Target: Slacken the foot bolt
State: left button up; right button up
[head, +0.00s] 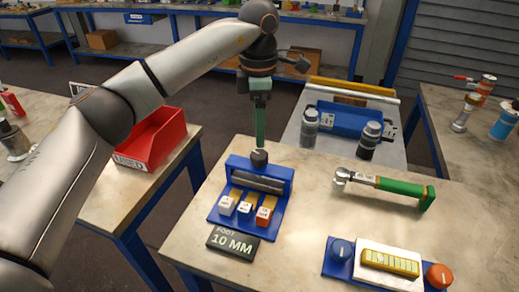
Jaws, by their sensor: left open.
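My left gripper (260,143) points down, open, with its greenish fingers just above a dark round knob (259,158) at the back of a blue socket rack (238,166). I cannot tell whether they touch. Several small blocks (245,208), two whitish and one orange, sit in a row at the rack's front. A dark sign (232,243) before it reads "FOOT 10 MM". A wrench with a green handle (405,190) and a metal head lies to the right. I cannot make out the foot bolt. My right gripper is not in view.
Two grey flanged vessels (310,128) (367,140) stand behind the table beside a blue tray (345,121). A blue panel (338,267) with knobs and a yellow block (390,262) is at front right. A red bin (152,143) stands at left. The table's middle is clear.

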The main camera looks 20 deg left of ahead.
aim_at(259, 154)
pick_arm(q)
notch_tip(259, 154, down, 8)
jog(key=shift+r, duration=0.15)
jog(key=shift+c, duration=0.3)
grip_shut()
dwell(0.5)
